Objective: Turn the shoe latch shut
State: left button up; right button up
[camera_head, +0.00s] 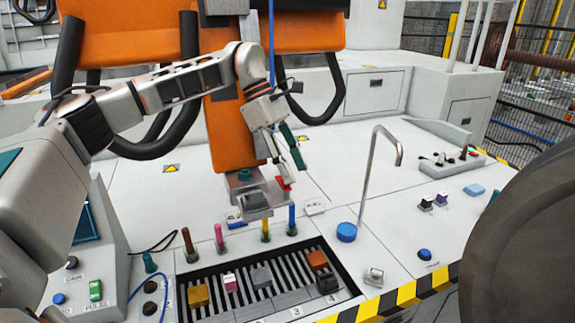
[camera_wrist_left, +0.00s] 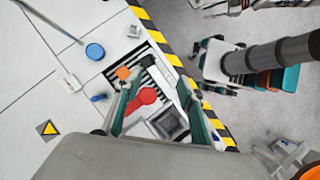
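The shoe (camera_head: 256,203) is a grey block at the lower end of the orange column, above the slotted tray. Its red latch (camera_head: 284,184) sticks out on the right side. In the left wrist view the latch (camera_wrist_left: 146,97) shows as a red lever with a rounded end, beside the grey square shoe (camera_wrist_left: 170,122). My left gripper (camera_head: 291,160) is close above the latch; in the wrist view its teal fingers (camera_wrist_left: 162,110) are wide apart, with the latch and shoe showing between them. Contact with the latch cannot be made out. My right gripper is not in view.
The slotted tray (camera_head: 209,312) holds several coloured blocks, with coloured pegs behind it. A bent metal pipe (camera_head: 376,165) stands at the right near a blue round cap (camera_head: 346,232). A switch box (camera_head: 447,164) sits farther right. The white deck between is mostly clear.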

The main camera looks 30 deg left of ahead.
pick_arm(q)
jog(key=a+r+y, duration=0.1)
jog(key=a+r, duration=0.3)
jog(key=a, duration=0.2)
jog(key=shift+t, duration=0.3)
jog(key=shift+w+x, duration=0.2)
jog(key=shift+x, duration=1.65)
jog(key=shift+w+x, duration=0.25)
jog(key=shift+x, duration=1.6)
jog(key=c, duration=1.1)
